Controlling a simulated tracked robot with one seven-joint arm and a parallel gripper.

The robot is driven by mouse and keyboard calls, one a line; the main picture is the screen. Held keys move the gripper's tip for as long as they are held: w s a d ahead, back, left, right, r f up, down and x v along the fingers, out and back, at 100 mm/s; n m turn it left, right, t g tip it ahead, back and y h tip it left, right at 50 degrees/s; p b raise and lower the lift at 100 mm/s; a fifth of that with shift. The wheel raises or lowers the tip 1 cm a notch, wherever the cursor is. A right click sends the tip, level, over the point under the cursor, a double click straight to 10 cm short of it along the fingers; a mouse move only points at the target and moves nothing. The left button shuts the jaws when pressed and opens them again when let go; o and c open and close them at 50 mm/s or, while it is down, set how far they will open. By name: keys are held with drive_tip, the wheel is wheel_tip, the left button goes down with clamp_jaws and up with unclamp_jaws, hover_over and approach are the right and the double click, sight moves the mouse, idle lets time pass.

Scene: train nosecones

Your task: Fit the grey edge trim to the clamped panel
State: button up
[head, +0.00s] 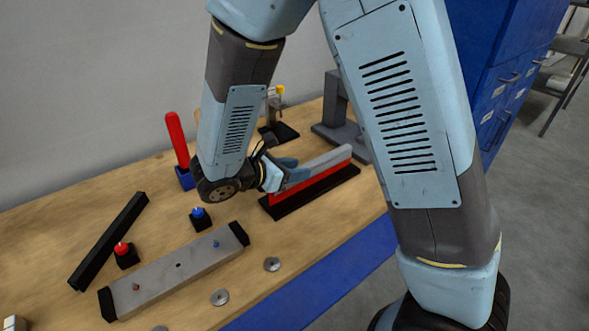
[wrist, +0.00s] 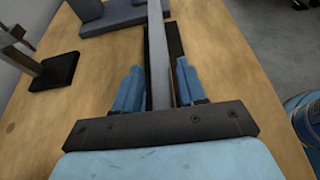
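The grey edge trim (head: 337,157) is a long light strip lying along the top of a red upright holder (head: 315,185) on a black base. In the wrist view the trim (wrist: 158,55) runs lengthwise between the two blue fingers of my gripper (wrist: 159,75). The fingers are apart, one on each side, with narrow gaps to the trim. In the head view my gripper (head: 285,176) is at the holder's left end and hides that end of the trim. A grey panel (head: 180,267) lies on the table at front left, with black clamp blocks at both ends.
A black bar (head: 108,240), a red button (head: 122,249) and a blue button (head: 200,213) stand near the panel. Metal discs (head: 272,264) lie in front. A red-handled tool (head: 177,138) and a grey stand (head: 338,115) are behind. Blue cabinets (head: 505,70) are at right.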

drive_tip(key=o, duration=0.3)
drive_tip(key=shift+s+d+f, duration=0.1)
drive_tip(key=shift+s+f, duration=0.1)
drive_tip(key=shift+f, duration=0.2)
drive_tip(key=shift+s+a+r, duration=0.2)
drive_tip(key=shift+a, duration=0.25)
drive_tip(key=v, duration=1.3)
drive_tip(key=d+r+m+g+y, duration=0.1)
drive_tip(key=d+r+m+g, duration=0.1)
drive_tip(key=d+r+m, duration=0.3)
drive_tip(key=w+d+m+g+y, duration=0.1)
drive_tip(key=d+m+g+y, duration=0.1)
drive_tip(key=d, duration=0.5)
drive_tip(key=d+r+m+g+y, duration=0.1)
drive_tip(key=d+r+m+g, duration=0.25)
drive_tip(key=d, duration=0.25)
drive_tip(key=s+d+r+m+t+y, duration=0.2)
drive_tip(key=s+d+r+m+y, duration=0.1)
drive_tip(key=d+m, duration=0.3)
drive_tip(key=s+d+r+m+t+y, duration=0.3)
drive_tip(key=d+m, duration=0.3)
drive_tip(key=m, duration=0.2)
drive_tip(key=shift+s+d+r+y, duration=0.35)
drive_tip(key=shift+s+r+y, duration=0.15)
drive_tip(key=shift+y, duration=0.1)
